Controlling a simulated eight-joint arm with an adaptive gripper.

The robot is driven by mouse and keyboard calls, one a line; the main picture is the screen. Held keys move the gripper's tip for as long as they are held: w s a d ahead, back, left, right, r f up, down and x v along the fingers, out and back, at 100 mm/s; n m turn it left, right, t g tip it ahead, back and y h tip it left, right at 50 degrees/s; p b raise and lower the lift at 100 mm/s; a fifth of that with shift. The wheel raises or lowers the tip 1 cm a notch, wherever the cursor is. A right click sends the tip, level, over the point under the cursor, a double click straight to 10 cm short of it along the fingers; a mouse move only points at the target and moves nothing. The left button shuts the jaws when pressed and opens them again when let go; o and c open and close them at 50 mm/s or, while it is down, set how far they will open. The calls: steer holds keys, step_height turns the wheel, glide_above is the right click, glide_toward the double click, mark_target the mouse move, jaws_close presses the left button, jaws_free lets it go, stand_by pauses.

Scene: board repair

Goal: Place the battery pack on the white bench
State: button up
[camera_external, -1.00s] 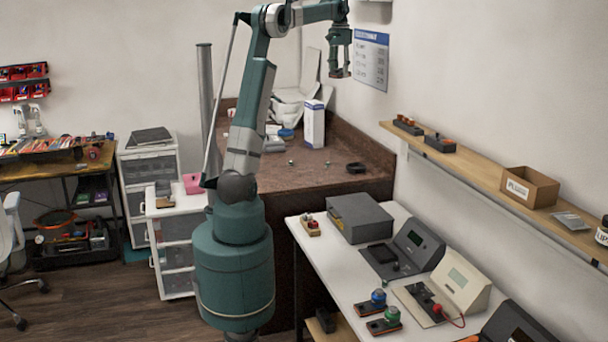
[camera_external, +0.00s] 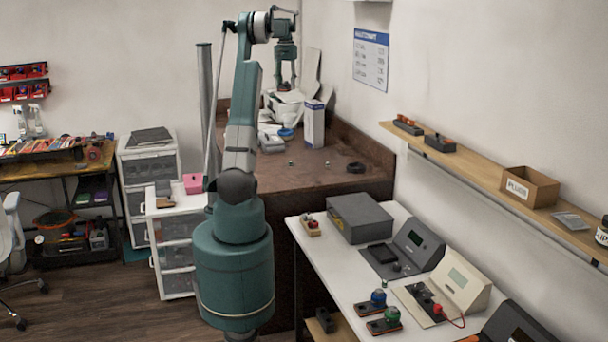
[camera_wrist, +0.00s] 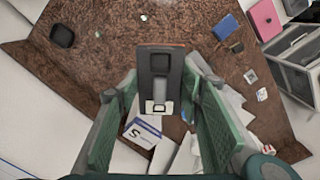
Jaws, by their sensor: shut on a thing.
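My gripper (camera_external: 285,85) is raised over the brown corner counter in the external view. In the wrist view my gripper (camera_wrist: 161,85) is shut on a flat dark grey block with a thin orange edge, which looks like the battery pack (camera_wrist: 160,62). The pack is held between the green fingers, above the counter; in the external view it is too small to make out. The white bench (camera_external: 337,270) stands at the lower right of the external view, well away from my gripper.
The bench carries a grey box (camera_external: 360,218), a dark meter (camera_external: 416,246), a cream meter (camera_external: 461,282) and knobbed modules (camera_external: 384,325). A wooden shelf (camera_external: 480,186) runs along the wall above it. A white carton (camera_external: 314,125) stands on the brown counter (camera_external: 300,170).

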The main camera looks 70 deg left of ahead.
steer(key=s+a+f+n+b, duration=0.1)
steer(key=s+a+f, duration=0.2)
steer(key=s+f, duration=0.35)
steer(key=s+a+f+n+b, duration=0.1)
steer(key=s+a+f, duration=0.2)
steer(key=s+f, duration=0.4)
steer(key=n+b, duration=0.6)
steer(key=b, duration=0.1)
glide_above(191, 203)
step_height(191, 203, down, 38)
steer(key=shift+f+b, duration=0.95)
steer(key=shift+f, duration=2.15)
steer(key=shift+f+b, duration=0.5)
steer(key=shift+f, duration=1.4)
steer(key=shift+f, duration=0.15)
